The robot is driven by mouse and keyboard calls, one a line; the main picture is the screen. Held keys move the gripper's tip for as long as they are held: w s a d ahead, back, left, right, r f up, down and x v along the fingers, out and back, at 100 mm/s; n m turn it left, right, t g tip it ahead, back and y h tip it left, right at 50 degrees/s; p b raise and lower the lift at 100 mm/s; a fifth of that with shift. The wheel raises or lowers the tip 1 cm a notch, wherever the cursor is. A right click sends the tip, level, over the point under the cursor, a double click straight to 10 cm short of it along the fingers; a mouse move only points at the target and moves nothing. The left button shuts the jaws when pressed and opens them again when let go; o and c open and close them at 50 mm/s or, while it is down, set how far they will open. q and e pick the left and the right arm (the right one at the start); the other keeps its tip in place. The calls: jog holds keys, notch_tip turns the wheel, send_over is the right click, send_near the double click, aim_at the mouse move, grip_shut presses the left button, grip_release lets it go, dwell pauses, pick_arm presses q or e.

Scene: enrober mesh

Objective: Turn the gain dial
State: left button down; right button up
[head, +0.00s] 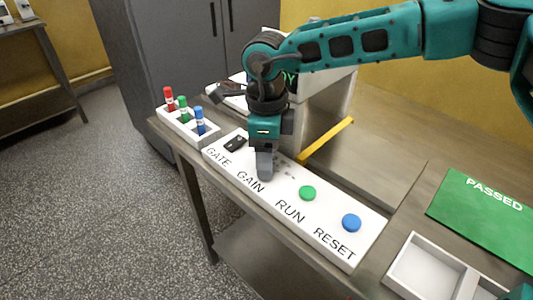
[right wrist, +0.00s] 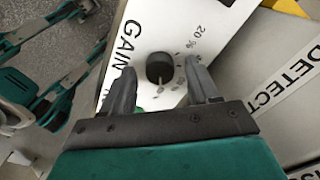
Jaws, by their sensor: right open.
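The gain dial (right wrist: 160,68) is a round dark knob with a pale pointer mark, set in the white control panel (head: 222,158). In the right wrist view it sits between the two fingertips of my right gripper (right wrist: 161,82), which is open. Whether either finger touches it I cannot tell. In the head view my right gripper (head: 264,172) points down above the GAIN label and hides the dial; only some scale marks show beside it. My left gripper is not in view.
The panel also has a dark GATE switch (head: 235,142), a green RUN button (head: 307,193) and a blue RESET button (head: 351,222). A white rack (head: 205,138) with red, green and blue vials stands left. A yellow bar (head: 325,140) lies behind. A green PASSED mat (head: 485,222) is right.

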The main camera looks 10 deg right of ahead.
jog(key=shift+f, duration=0.15)
jog(key=shift+c, duration=0.3)
jog(key=c, duration=1)
jog(key=n+b, duration=0.1)
jog(key=n, duration=0.3)
jog(key=shift+n+b, duration=0.5)
jog(key=shift+n, duration=1.3)
jog(key=o, duration=1.1)
jog(key=shift+c, duration=0.2)
